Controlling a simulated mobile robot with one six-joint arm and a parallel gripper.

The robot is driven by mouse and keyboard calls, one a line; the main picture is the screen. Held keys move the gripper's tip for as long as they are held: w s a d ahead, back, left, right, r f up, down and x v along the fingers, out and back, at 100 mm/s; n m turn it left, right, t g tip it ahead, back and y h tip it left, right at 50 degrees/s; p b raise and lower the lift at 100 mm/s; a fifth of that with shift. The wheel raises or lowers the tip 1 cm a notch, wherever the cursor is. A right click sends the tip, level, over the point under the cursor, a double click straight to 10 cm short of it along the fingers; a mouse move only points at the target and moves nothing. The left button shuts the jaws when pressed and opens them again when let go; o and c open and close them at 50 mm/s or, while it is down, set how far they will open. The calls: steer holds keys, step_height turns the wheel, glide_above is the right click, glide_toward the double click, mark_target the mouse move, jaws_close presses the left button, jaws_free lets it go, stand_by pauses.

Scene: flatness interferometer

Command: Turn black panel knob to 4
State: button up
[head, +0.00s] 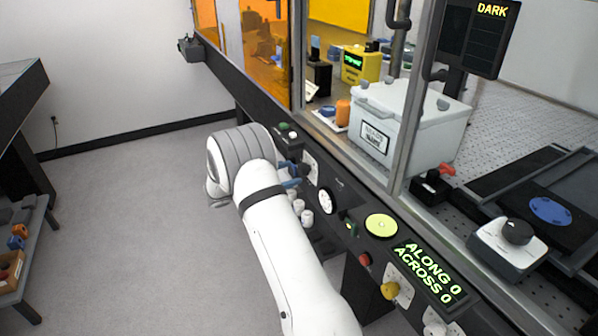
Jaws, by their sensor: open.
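On the front panel, a white scale plate (312,166) carries what looks like a black knob (304,170), partly hidden by my gripper. Its pointer and numbers are too small to read. My gripper (293,176) shows only as two blue fingertips, one above the other, reaching right from behind my white wrist. They are apart, close to the black knob. I cannot tell whether they touch it or stand around it.
Along the panel are a white dial (326,200), a yellow-green disc (381,225), a red button (364,259), a yellow knob (389,290) and a display (430,272) reading ALONG 0, ACROSS 0. A separate black knob (517,232) tops a white box.

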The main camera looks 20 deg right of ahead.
mark_target(299, 171)
steer(key=shift+d, duration=1.85)
steer(key=c, duration=0.9)
steer(key=shift+d, duration=0.1)
steer(key=shift+c, duration=0.5)
